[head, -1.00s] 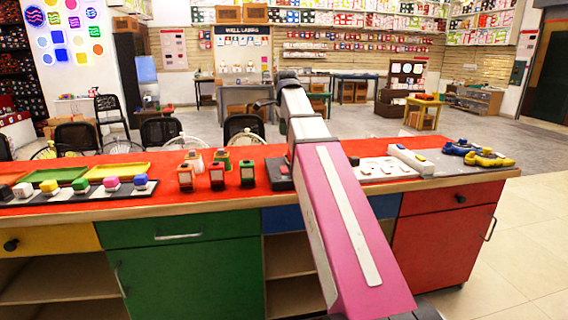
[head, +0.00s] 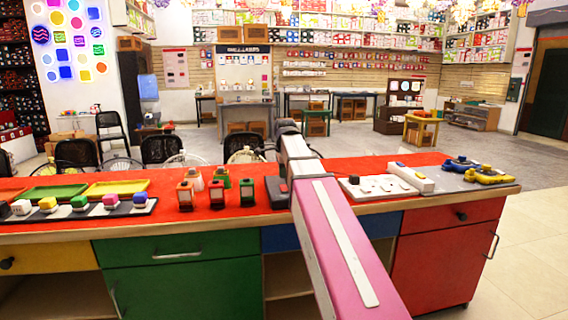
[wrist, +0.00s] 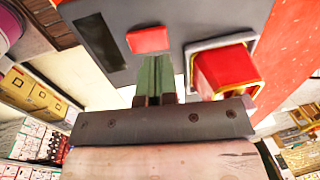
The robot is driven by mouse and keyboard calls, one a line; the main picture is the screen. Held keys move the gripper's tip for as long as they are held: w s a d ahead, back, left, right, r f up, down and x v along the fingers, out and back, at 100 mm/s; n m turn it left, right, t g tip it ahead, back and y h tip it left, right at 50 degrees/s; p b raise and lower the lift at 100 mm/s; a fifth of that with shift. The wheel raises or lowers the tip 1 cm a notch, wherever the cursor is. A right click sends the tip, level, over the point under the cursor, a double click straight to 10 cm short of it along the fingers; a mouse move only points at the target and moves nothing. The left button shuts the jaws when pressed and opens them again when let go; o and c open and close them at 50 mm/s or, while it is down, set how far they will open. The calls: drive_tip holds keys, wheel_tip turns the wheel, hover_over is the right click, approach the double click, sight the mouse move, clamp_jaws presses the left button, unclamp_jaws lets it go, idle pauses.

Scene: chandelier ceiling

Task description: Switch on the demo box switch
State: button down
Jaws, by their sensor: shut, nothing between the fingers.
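The demo box (head: 278,192) is a dark box on the red counter top, partly hidden behind my pink arm in the head view. In the wrist view the dark grey demo box (wrist: 190,18) shows close up. It carries a large red switch (wrist: 226,70) in a metal frame, a small flat red piece (wrist: 148,39) and a dark slot. My gripper (wrist: 154,62) is shut, its greenish fingers together and empty. The fingertips appear just below the small red piece and left of the red switch. I cannot tell whether they touch the box. My gripper is hidden in the head view.
Several small lantern-like blocks (head: 217,190) stand left of the box. Colored trays (head: 117,188) and a strip of colored cubes lie farther left. A white panel (head: 382,188) and yellow-blue pieces (head: 487,175) lie to the right. Black chairs (head: 161,150) stand behind the counter.

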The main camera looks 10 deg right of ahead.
sight(284, 187)
drive_tip(key=shift+w+f, duration=0.15)
drive_tip(key=shift+f, duration=0.8)
drive_tip(key=shift+w+f, duration=0.1)
drive_tip(key=shift+f, duration=0.8)
drive_tip(key=shift+f, duration=0.2)
drive_tip(key=shift+s, duration=0.1)
drive_tip(key=shift+s+r, duration=0.25)
drive_tip(key=shift+s, duration=0.4)
wheel_tip(284, 187, up, 11)
drive_tip(key=s, duration=0.1)
drive_tip(key=shift+s+f, duration=0.15)
drive_tip(key=shift+s, duration=0.05)
